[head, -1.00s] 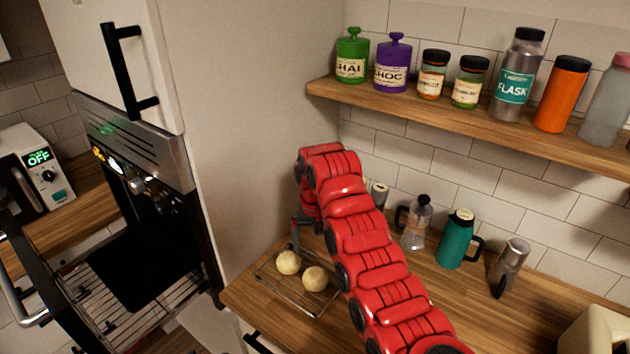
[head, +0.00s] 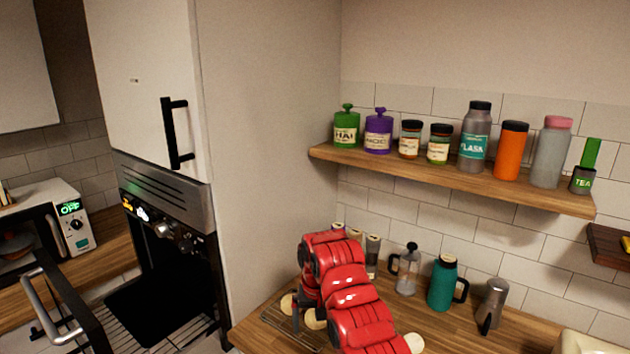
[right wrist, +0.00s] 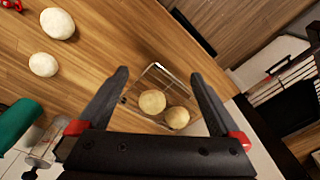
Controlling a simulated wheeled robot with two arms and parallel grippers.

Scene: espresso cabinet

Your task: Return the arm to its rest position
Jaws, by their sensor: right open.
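My red right arm (head: 345,290) reaches over the wooden counter in the head view. Its gripper is mostly hidden there behind the arm. In the right wrist view the right gripper (right wrist: 159,76) is open, with nothing between its fingers. Below and beyond the fingers, two pale dough balls (right wrist: 152,102) (right wrist: 177,117) rest on a wire rack (right wrist: 160,72), apart from the gripper. The rack (head: 282,335) also shows beside the arm in the head view. My left gripper is not in view.
Two more dough balls (right wrist: 57,22) (right wrist: 42,64) lie on the counter. A shelf (head: 470,181) of jars and bottles hangs above. An open oven (head: 165,270) stands left.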

